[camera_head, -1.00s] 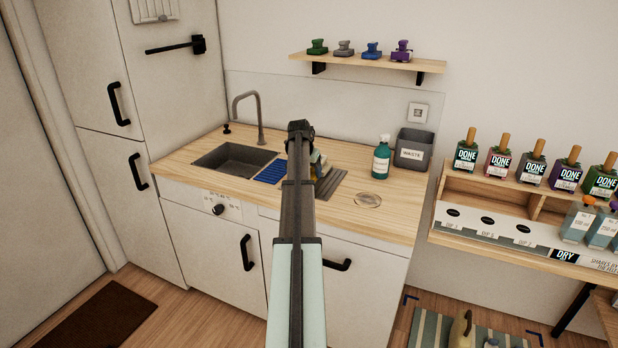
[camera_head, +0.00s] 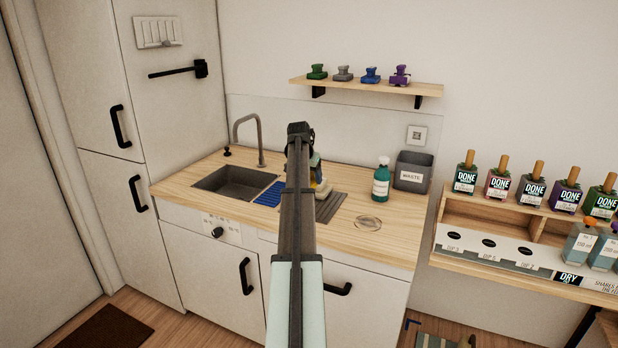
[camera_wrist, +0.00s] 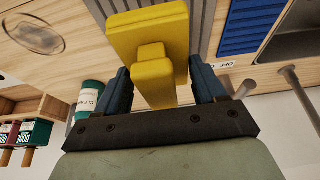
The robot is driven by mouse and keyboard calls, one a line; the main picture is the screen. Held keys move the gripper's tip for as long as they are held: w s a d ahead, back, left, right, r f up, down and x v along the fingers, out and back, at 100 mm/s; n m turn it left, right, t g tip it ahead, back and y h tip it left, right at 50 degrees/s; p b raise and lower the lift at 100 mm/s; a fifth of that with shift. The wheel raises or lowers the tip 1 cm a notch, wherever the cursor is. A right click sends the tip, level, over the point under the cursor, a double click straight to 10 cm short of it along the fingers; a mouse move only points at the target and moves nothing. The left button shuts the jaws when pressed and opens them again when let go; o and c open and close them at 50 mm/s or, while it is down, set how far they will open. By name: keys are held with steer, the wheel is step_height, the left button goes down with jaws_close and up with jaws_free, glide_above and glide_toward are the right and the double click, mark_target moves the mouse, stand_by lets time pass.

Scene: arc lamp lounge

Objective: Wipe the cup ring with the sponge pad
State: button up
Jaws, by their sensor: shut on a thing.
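The yellow sponge pad (camera_wrist: 150,35) has a block-shaped grip on it. My gripper (camera_wrist: 162,82) is shut on that grip, with one dark blue finger on each side. In the head view, my arm hides most of the gripper, and part of the yellow pad (camera_head: 322,187) shows just right of the arm, over the grey ribbed mat. The cup ring (camera_head: 368,222) is a faint round mark on the wooden counter, right of the mat. It also shows at the upper left of the wrist view (camera_wrist: 35,33), apart from the pad.
A green cleaner bottle (camera_head: 381,180) and a grey waste bin (camera_head: 412,170) stand behind the ring. The grey ribbed mat (camera_head: 330,208), blue ribbed mat (camera_head: 269,194) and sink (camera_head: 235,183) lie to its left. The counter around the ring is clear.

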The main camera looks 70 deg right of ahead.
steer(key=shift+c, duration=0.8)
steer(key=shift+s+d, duration=0.15)
steer(key=shift+s, duration=0.2)
steer(key=s+d+f+m+g, duration=0.1)
steer(key=s+m, duration=0.2)
steer(key=s, duration=0.4)
steer(key=s+d+m+g, duration=0.1)
steer(key=s+d+m, duration=0.1)
steer(key=s, duration=0.5)
steer(key=s+d+f+m+g+y, duration=0.1)
steer(key=s+d+m, duration=0.1)
steer(key=s+m, duration=0.2)
steer(key=s, duration=0.3)
steer(key=shift+s+d+f, duration=0.25)
steer(key=shift+f, duration=0.1)
